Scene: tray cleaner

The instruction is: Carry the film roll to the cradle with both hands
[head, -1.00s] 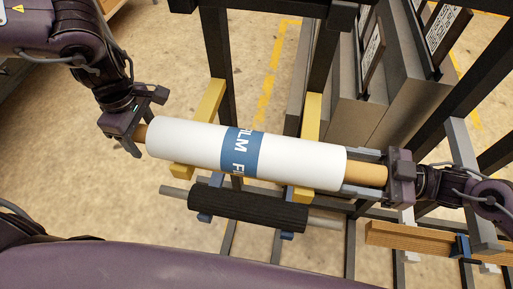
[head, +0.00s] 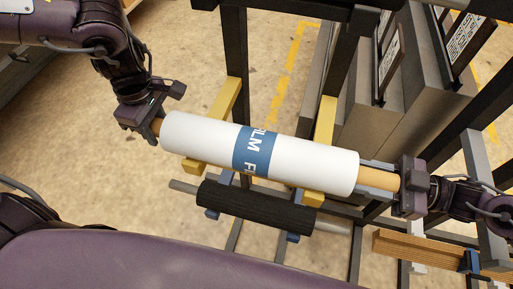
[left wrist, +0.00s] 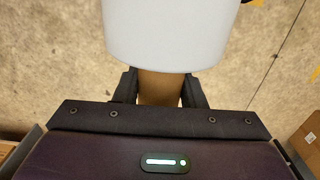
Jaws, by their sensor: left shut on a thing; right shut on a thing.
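The film roll (head: 205,140) is white with a blue printed band, on a brown core. It lies across the head view, its right end lower in the picture. My left gripper (head: 153,126) is shut on the core's left end. My right gripper (head: 376,178) is shut on the core's right end (head: 384,180). The roll is over two yellow brackets, left (head: 228,98) and right (head: 325,122), which look like the cradle. Whether it touches them I cannot tell. The left wrist view shows the white roll (left wrist: 170,35) and its core (left wrist: 159,88) between my left fingers (left wrist: 160,82).
A black roller (head: 255,207) on a grey shaft sits just below the roll in the picture. Dark frame posts (head: 236,50) rise behind. Grey boxes (head: 375,130) stand at the right, and a wooden bar (head: 425,248) lies at lower right. Open floor shows at left.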

